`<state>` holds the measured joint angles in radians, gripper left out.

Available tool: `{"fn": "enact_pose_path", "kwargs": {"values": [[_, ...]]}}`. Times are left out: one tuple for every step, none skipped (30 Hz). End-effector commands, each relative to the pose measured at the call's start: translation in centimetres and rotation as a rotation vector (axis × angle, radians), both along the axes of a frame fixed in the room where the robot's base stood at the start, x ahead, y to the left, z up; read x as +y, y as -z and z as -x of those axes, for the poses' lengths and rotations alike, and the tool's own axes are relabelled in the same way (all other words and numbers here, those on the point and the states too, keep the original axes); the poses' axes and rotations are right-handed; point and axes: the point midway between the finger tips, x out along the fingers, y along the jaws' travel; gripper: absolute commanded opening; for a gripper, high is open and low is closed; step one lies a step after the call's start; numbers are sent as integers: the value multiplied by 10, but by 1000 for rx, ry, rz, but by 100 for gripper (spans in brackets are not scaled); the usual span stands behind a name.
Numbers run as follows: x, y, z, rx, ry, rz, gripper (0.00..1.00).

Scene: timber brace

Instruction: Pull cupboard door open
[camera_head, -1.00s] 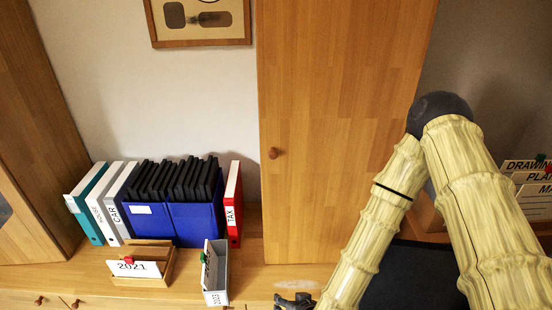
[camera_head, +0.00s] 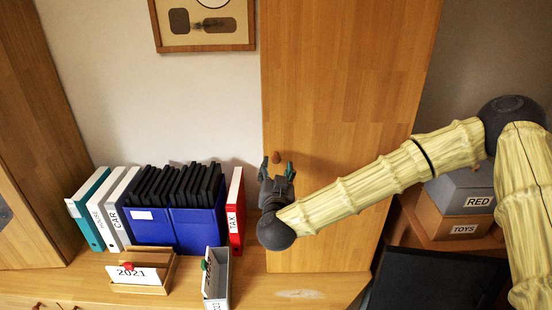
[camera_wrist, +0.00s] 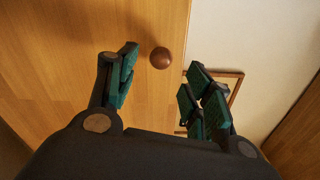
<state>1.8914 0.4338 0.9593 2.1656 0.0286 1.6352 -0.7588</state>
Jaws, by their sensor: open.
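The cupboard door (camera_head: 340,90) is a tall wooden panel, and it looks shut. Its small round brown knob (camera_head: 276,158) sits near the door's left edge. In the wrist view the knob (camera_wrist: 160,58) shows ahead of the gap between my fingers, a little left of the middle. My gripper (camera_head: 277,166) is at the knob in the head view. It is open in the wrist view (camera_wrist: 158,90), with green-padded fingers on either side of the knob and nothing held. I cannot tell whether any finger touches the knob.
Binders, a blue box (camera_head: 195,222) and a red TAX binder (camera_head: 236,210) stand left of the door. A 2021 card tray (camera_head: 142,270) and a grey file holder (camera_head: 217,280) sit on the counter in front. Grey RED and orange TOYS boxes (camera_head: 462,225) are at the right.

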Motion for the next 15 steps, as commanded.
{"fn": "enact_pose_path", "kwargs": {"values": [[-1,-1,-9,1,2,-1,51],[-1,-1,-14,1,3,-1,51],[-1,0,-20,1,2,-1,51],[-1,0,-25,2,1,-2,51],[-1,0,-30,2,3,-1,51],[-1,0,-35,1,2,-1,51],[-1,0,-39,1,1,0,51],[-1,0,-43,1,1,0,51],[0,0,-47,1,1,0,51],[0,0,-50,2,-1,0,51],[0,0,-53,2,-1,-1,51],[0,0,-56,1,0,-1,51],[0,0,-58,1,0,-1,51],[0,0,-60,2,-1,-1,51],[0,0,-62,2,-1,0,51]]}}
